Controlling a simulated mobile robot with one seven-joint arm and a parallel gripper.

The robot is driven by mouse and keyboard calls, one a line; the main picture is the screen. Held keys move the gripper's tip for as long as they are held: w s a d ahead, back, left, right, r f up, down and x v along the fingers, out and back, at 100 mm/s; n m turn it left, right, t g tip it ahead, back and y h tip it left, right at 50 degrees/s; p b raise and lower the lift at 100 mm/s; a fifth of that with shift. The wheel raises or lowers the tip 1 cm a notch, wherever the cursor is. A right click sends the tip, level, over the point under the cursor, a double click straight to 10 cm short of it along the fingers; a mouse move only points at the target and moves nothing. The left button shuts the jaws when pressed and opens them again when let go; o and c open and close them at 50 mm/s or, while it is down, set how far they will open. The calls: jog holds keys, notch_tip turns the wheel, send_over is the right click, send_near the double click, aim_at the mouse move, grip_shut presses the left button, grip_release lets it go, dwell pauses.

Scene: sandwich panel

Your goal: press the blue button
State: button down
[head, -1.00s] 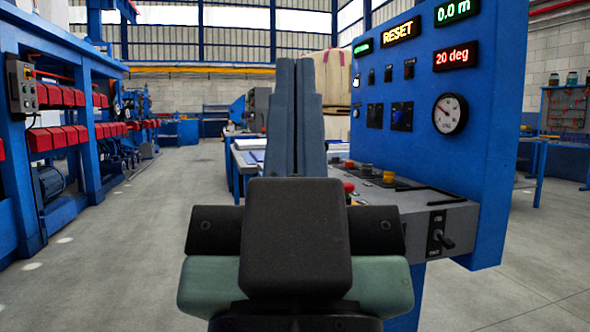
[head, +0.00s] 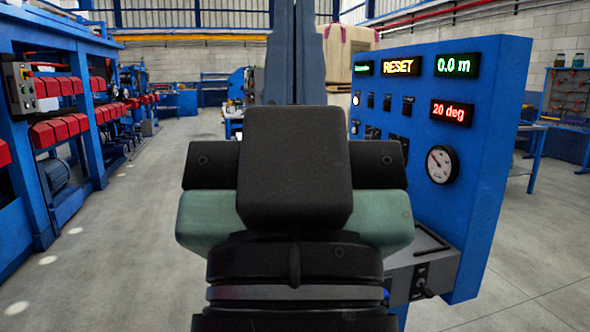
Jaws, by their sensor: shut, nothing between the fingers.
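My gripper (head: 294,12) points away from me in the head view, its two blue-grey fingers together and empty. The fingertips reach the top edge of the picture. The blue control panel (head: 480,165) stands to the right, with lit displays and a round gauge (head: 442,165). Its grey console shelf (head: 436,262) shows only at its right end, with a black lever switch (head: 424,283). My gripper's dark body hides most of the shelf from this camera. I cannot make out a blue button. I cannot tell whether the gripper touches the panel.
A blue rack with red boxes (head: 60,131) and machinery lines the left side. The grey floor (head: 150,240) between rack and panel is clear. A wrapped crate (head: 347,56) stands behind the panel. A blue workbench (head: 570,130) stands at the far right.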

notch_tip(320, 180, up, 29)
jog(key=p, duration=2.6)
